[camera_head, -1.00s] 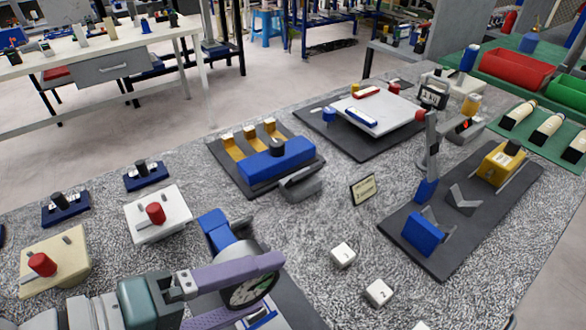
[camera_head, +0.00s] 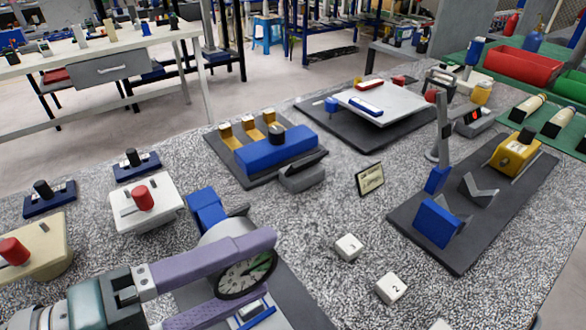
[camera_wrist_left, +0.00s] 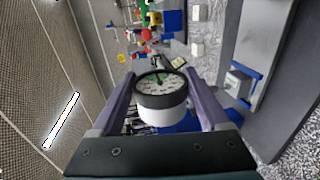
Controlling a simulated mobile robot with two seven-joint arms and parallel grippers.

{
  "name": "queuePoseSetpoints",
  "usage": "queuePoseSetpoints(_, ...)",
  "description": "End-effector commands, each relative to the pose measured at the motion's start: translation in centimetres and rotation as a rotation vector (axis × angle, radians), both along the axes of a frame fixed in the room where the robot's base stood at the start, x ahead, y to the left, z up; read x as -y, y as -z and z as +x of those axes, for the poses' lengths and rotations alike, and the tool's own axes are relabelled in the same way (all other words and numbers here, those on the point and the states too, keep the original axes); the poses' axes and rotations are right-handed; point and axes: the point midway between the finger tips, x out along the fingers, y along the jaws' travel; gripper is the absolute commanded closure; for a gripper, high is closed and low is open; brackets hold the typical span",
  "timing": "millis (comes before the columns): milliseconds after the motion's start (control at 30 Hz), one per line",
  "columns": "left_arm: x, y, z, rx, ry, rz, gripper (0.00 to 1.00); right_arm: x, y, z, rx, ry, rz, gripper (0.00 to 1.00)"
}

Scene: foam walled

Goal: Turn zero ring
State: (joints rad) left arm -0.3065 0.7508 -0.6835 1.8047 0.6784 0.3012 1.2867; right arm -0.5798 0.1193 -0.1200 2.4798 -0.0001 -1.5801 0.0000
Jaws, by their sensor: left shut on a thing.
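A round dial gauge with a black ring (camera_head: 234,291) and a white body (camera_head: 222,236) stands on a dark base plate in the lower middle of the head view. A green sector and a pointer show on its face. My left gripper (camera_head: 262,265) is shut on the gauge, one purple finger on each side of its rim. In the left wrist view the gauge (camera_wrist_left: 160,112) sits between the two fingers, its face (camera_wrist_left: 160,84) partly towards the camera. My right gripper is not in view.
White numbered cubes (camera_head: 391,288) lie to the right of the gauge. A blue clamp fixture (camera_head: 275,152) and a small sign (camera_head: 370,179) stand behind. Red-knobbed boxes (camera_head: 143,198) stand at left. A black plate with V-blocks (camera_head: 478,188) is at right.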

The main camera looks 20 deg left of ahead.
Motion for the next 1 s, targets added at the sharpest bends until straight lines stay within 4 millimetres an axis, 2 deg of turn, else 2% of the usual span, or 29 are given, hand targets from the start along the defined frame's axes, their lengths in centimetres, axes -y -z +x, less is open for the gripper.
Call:
queuePoseSetpoints(33,0.1,0.1,-0.1,-0.002,0.003,0.002,0.21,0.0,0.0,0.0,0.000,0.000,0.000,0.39)
queuePoseSetpoints(200,0.1,0.1,-0.1,-0.002,0.002,0.001,0.01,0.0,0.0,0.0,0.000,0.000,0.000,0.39)
queuePoseSetpoints(233,0.1,0.0,0.0,-0.001,0.002,0.000,0.00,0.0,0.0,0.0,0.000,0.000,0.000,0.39)
queuePoseSetpoints(533,-0.3,0.0,-0.5,-0.003,0.001,0.002,0.00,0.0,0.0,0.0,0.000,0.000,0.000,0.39)
queuePoseSetpoints(1000,-5.2,-1.6,-6.8,-0.005,0.003,0.003,0.00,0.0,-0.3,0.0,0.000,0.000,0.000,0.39)
